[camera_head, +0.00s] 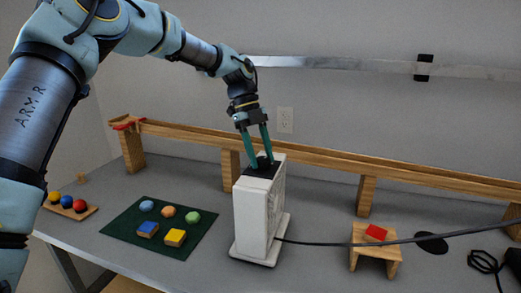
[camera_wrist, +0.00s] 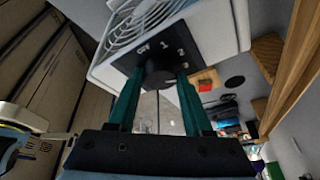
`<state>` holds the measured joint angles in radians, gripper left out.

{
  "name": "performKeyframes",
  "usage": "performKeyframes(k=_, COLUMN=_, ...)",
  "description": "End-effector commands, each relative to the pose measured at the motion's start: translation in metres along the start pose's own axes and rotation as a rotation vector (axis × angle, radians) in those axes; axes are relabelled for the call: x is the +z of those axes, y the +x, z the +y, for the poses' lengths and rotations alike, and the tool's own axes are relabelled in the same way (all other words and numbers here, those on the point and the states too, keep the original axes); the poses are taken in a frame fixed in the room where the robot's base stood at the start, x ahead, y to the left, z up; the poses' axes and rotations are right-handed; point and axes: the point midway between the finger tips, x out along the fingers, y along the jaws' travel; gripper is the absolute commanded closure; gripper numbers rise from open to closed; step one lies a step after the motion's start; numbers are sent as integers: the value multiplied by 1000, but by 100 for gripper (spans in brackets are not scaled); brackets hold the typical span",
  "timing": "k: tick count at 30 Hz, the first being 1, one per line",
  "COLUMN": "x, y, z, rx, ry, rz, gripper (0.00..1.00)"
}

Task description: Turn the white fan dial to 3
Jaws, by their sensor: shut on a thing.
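The white fan (camera_head: 246,221) stands upright on the grey table, a box on a flat base with a black panel on top. In the wrist view, the fan (camera_wrist: 215,36) shows its grille and the black panel (camera_wrist: 146,47). The dark round dial (camera_wrist: 160,79) sits between the fingertips. My gripper (camera_head: 262,162) reaches down from above with its green fingers shut on the dial. In the wrist view my gripper (camera_wrist: 159,80) partly hides the panel. The dial's pointer is unclear.
A black cord (camera_head: 400,241) runs right from the fan, past a small wooden stool (camera_head: 372,252). A green mat (camera_head: 160,251) with coloured pieces lies left. A long wooden ramp (camera_head: 325,159) stands close behind the fan. Bare table lies between mat and fan.

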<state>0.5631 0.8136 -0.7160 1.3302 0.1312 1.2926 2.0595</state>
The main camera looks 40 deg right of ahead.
Motion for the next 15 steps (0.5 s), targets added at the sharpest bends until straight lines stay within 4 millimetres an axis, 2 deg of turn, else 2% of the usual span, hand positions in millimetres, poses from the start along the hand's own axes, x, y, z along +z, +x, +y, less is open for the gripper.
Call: performKeyframes(k=15, x=0, y=1, z=0, rx=30, ry=71, rz=5, gripper=100)
